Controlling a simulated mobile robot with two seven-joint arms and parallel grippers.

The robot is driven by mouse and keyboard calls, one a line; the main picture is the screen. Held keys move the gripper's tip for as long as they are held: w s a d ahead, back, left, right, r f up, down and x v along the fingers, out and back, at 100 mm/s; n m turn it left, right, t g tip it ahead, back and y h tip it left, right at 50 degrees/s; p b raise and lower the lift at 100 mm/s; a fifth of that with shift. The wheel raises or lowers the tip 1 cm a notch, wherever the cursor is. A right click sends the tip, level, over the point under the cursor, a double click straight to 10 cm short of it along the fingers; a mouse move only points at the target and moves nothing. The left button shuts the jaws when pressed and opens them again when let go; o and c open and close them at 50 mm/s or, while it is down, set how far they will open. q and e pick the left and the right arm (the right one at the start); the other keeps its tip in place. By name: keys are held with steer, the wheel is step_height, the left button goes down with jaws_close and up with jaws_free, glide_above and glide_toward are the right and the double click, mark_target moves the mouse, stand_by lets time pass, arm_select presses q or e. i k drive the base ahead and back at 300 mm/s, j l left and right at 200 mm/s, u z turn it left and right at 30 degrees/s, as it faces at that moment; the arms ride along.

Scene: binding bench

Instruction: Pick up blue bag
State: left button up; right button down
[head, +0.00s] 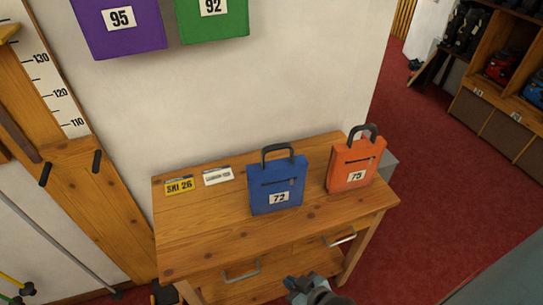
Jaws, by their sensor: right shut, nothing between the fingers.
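The blue bag (277,184) stands upright on the wooden table, with a dark handle on top, a zip and a white label that appears to read 72. My right gripper (296,283) is at the bottom edge of the head view, in front of the table and below the bag in the picture. It is shut, empty and apart from the bag. My left gripper is not in view.
An orange bag (355,162) stands right of the blue one on the wooden table (215,225). A yellow tag (179,186) and a white tag (217,176) lie left. Drawer handles stick out in front. Purple (118,27) and green (212,20) bags hang on the wall.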

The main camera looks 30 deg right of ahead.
mark_target(276, 185)
steer(key=l+z, duration=0.2)
steer(key=z, duration=0.55)
